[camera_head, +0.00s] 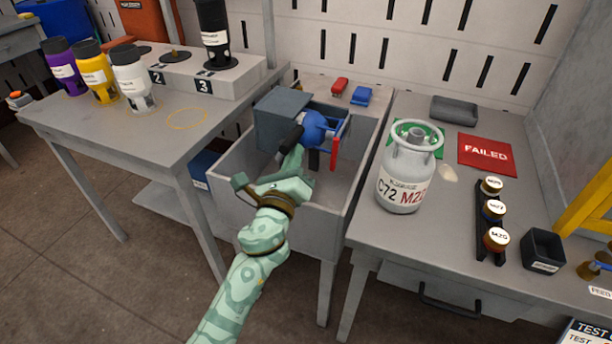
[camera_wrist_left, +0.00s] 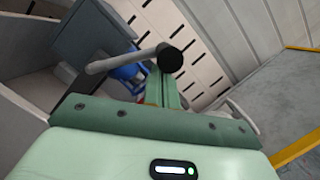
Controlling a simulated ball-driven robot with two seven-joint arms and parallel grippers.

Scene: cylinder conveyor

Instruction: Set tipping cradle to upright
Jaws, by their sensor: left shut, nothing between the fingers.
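The tipping cradle (camera_head: 313,127) stands in a grey open-topped bin. It has a blue rounded body, a grey box-shaped part at its left and a red upright bar on its right. A handle with a black end (camera_head: 291,139) sticks out toward me. My left gripper (camera_head: 291,160) is shut and empty, its fingertips close to the handle's black end. In the left wrist view the handle's grey rod and black knob (camera_wrist_left: 169,58) pass near the shut fingers (camera_wrist_left: 162,88); I cannot tell whether they touch. The blue body (camera_wrist_left: 127,72) is partly hidden there. My right gripper is out of view.
The bin's walls (camera_head: 277,213) surround the cradle. On the right table stand a grey gas cylinder (camera_head: 403,168), a red FAILED mat (camera_head: 487,154) and several small labelled jars. The left table (camera_head: 140,138) holds several bottles. Red and blue blocks (camera_head: 361,95) lie behind the bin.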

